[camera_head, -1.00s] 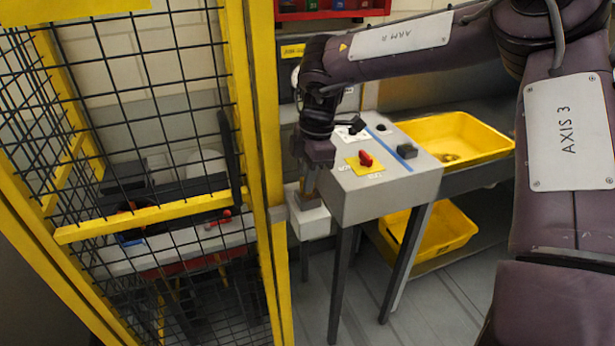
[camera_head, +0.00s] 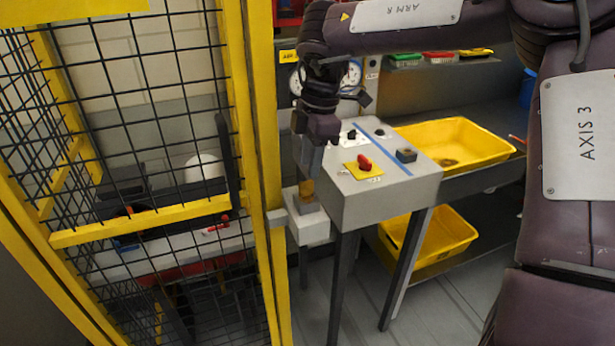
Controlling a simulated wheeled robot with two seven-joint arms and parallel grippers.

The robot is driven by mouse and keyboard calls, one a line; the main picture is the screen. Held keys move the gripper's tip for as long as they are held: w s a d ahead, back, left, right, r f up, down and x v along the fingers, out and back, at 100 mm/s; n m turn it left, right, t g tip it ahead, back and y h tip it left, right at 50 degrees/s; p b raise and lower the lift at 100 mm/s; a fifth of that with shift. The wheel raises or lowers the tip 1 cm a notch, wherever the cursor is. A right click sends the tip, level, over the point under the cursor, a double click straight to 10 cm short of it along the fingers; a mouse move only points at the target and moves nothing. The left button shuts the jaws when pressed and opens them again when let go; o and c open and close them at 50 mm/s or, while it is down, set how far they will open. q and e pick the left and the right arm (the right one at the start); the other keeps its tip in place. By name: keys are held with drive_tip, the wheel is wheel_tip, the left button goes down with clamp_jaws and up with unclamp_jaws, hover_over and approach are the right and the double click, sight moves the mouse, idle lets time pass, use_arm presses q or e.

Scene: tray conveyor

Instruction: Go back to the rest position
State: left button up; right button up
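My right gripper (camera_head: 308,178) points down in front of the left end of the grey control box, just above a white box (camera_head: 308,228) fixed beside the yellow post. A small orange-brown piece (camera_head: 306,188) stands upright at the white box's dark top opening, directly below my fingers. I cannot tell whether the fingers touch it or how far apart they are. My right arm reaches in from the upper right. My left gripper is not in view.
The grey control box (camera_head: 385,205) on legs carries a red switch (camera_head: 364,162) and dark knobs. A yellow mesh fence (camera_head: 262,150) stands close on the left. Yellow bins (camera_head: 455,140) sit to the right on and below a dark bench.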

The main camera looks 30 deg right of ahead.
drive_tip(key=shift+d+r, duration=0.15)
drive_tip(key=shift+r, duration=0.8)
